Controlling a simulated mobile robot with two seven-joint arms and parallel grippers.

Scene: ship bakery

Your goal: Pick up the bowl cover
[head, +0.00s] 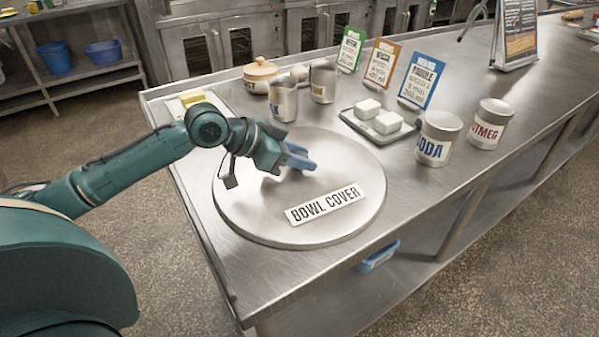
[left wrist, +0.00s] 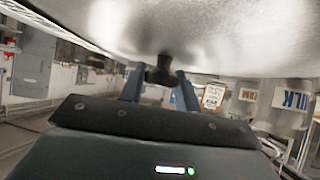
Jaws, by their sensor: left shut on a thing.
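The bowl cover (head: 262,215) is a large round steel disc with a white "BOWL COVER" label. It lies flat at the near left end of the steel counter; I cannot tell whether it is slightly raised. My left gripper (head: 298,159) is over its upper middle, with blue fingers. There the left gripper (left wrist: 158,80) is shut on the cover's dark knob (left wrist: 160,70). The gripper mostly hides the knob in the head view. My right gripper is not in view.
Metal cups (head: 284,101) and a lidded pot (head: 260,74) stand just behind the cover. White blocks on a small tray (head: 345,116), the soda tin (head: 438,138) and nutmeg tin (head: 490,124) stand to its right. Sign cards (head: 421,77) are behind. The counter's front left is clear.

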